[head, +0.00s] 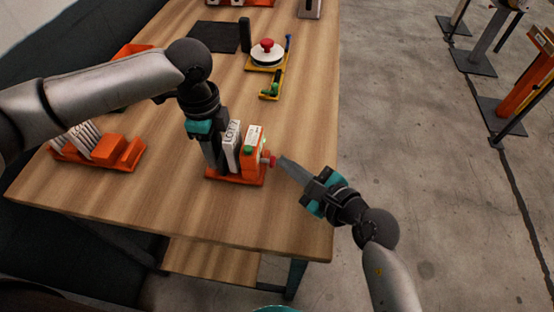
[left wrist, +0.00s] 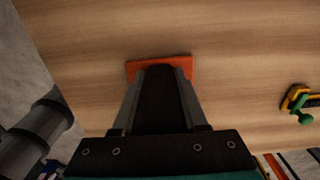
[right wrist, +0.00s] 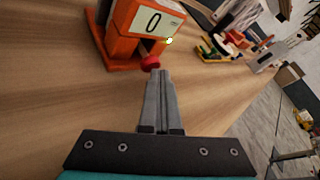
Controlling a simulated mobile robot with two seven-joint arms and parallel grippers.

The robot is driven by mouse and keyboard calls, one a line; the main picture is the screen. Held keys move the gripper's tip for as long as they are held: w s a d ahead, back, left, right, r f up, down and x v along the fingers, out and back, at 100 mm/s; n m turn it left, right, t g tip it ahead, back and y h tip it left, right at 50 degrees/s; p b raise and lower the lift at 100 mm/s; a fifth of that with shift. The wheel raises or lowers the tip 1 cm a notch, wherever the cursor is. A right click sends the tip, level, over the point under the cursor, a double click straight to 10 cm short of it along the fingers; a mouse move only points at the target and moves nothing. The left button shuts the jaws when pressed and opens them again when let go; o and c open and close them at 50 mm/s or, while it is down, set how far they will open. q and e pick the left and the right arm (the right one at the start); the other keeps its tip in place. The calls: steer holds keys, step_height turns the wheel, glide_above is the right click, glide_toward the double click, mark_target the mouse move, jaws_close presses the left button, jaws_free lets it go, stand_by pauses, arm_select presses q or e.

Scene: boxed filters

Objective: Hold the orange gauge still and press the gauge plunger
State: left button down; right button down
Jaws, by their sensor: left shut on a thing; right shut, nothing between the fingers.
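The orange gauge (head: 249,166) stands upright on its orange base (head: 236,179) near the table's front. A white lettered box (head: 232,144) stands in it. In the right wrist view the display (right wrist: 152,22) reads 0. The red plunger (right wrist: 150,63) sticks out from the gauge's right side. My left gripper (head: 215,165) points down at the gauge's left end, shut; the exact grip is hidden. The left wrist view shows the orange base (left wrist: 131,72) beyond its fingers. My right gripper (right wrist: 157,72) is shut and empty, its tips right at the plunger; contact is unclear.
An orange rack (head: 130,160) with white filters lies to the left. A red-topped round device (head: 267,52), a small yellow-and-green fixture (head: 271,90) and a black mat (head: 214,37) lie farther back. The table (head: 270,225) is clear in front of the gauge.

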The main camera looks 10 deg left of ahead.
arm_select(q)
steer(key=shift+d, duration=0.1)
arm_select(e)
steer(key=shift+a, duration=0.65)
arm_select(q)
steer(key=shift+s+d, duration=0.1)
steer(key=shift+d, duration=0.1)
arm_select(e)
steer(key=shift+s+a+r, duration=0.1)
steer(key=shift+a+r, duration=0.05)
steer(key=shift+a, duration=0.3)
stand_by(0.4)
steer(key=shift+d, duration=0.15)
arm_select(q)
steer(key=shift+a, duration=0.1)
arm_select(e)
steer(key=shift+s+d, duration=0.1)
steer(key=shift+d, duration=1.1)
arm_select(q)
steer(key=shift+a, duration=0.1)
arm_select(e)
steer(key=shift+d, duration=0.4)
arm_select(q)
steer(key=shift+a, duration=0.1)
arm_select(e)
steer(key=shift+d, duration=2.5)
